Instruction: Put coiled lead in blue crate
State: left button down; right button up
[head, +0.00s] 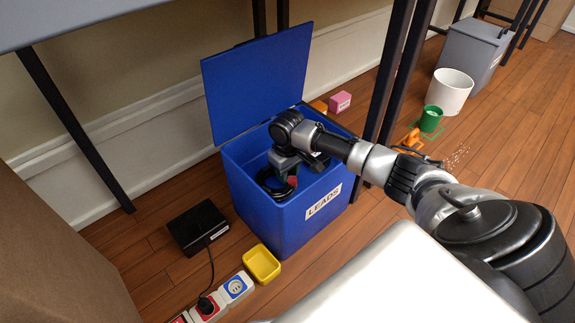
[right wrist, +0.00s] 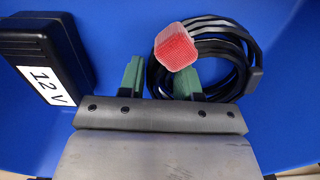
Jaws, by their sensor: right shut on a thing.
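The blue crate (head: 262,212), labelled LEADS, stands on the floor with its lid (head: 258,82) raised. My right gripper (head: 284,178) is down inside the crate's opening. In the right wrist view its green fingers (right wrist: 160,78) are shut on the coiled lead (right wrist: 243,62), a black and grey coil with a red plug end (right wrist: 176,48). The coil also shows partly inside the crate in the head view (head: 277,192). I cannot tell whether it touches the crate floor. My left gripper is not in view.
A black 12 V adapter (right wrist: 42,58) lies beside the coil in the crate. A black box (head: 197,227), a yellow tray (head: 261,263) and a socket strip (head: 235,287) are on the floor at the left. Table legs (head: 392,75) rise close behind my right arm.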

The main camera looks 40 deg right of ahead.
jog(key=shift+f, duration=0.5)
jog(key=shift+r, duration=0.1)
jog(key=o, duration=1)
